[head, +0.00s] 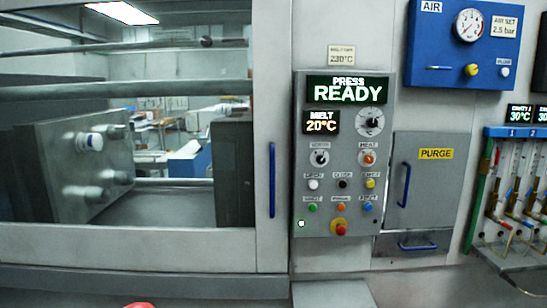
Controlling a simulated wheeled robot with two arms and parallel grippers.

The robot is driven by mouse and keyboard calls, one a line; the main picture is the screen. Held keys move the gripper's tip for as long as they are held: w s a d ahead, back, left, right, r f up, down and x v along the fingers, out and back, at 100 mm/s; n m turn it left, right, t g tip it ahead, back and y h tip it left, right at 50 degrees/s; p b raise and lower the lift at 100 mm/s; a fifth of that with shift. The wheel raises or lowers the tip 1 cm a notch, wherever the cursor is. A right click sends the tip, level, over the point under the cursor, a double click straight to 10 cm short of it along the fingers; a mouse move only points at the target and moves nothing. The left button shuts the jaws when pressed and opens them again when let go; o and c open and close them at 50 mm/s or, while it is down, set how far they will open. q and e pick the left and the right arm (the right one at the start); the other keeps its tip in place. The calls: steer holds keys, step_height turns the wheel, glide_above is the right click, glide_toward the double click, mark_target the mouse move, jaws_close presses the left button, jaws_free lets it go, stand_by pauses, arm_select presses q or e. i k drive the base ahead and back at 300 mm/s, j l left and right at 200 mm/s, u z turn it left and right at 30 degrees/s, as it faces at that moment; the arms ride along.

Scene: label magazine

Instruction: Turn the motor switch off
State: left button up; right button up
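The motor switch (320,158) is a small black rotary knob on a pale plate, under a small label that seems to read MOTOR. It sits at the left of the grey control panel (300,208), below the MELT display. Which way its pointer faces is too small to tell. The heat knob (368,158), with an orange-red centre, is to its right. Neither of my grippers shows in the head view, and nothing covers the switch.
The panel's display (347,90) reads PRESS READY, and the melt display (322,122) reads 20°C. Several buttons and a red stop button (340,229) are lower down. A blue door handle (272,180) stands left, a PURGE cover (432,190) right. Space before the panel looks clear.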

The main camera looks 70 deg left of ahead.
mark_target(320, 159)
steer(key=u, duration=1.8)
